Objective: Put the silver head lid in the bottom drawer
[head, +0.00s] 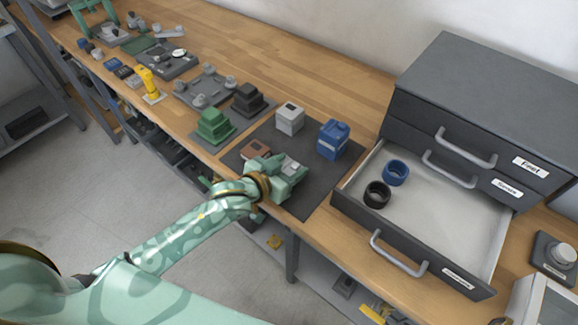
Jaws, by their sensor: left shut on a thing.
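My left gripper (287,173) is over the dark mat (315,192) on the bench, left of the open drawer. It is shut on a small silver-grey piece (293,168), which looks like the silver head lid; the fingers hide much of it. The bottom drawer (440,225) of the dark cabinet is pulled open. A blue ring (396,172) and a black ring (377,194) sit in its left part. My right gripper is not in view.
On the mat stand a brown block (255,150), a light grey block (290,118) and a blue block (333,139). The two upper drawers (440,135) are shut. The drawer's middle and right are bare. The drawer handle (398,257) sticks out in front.

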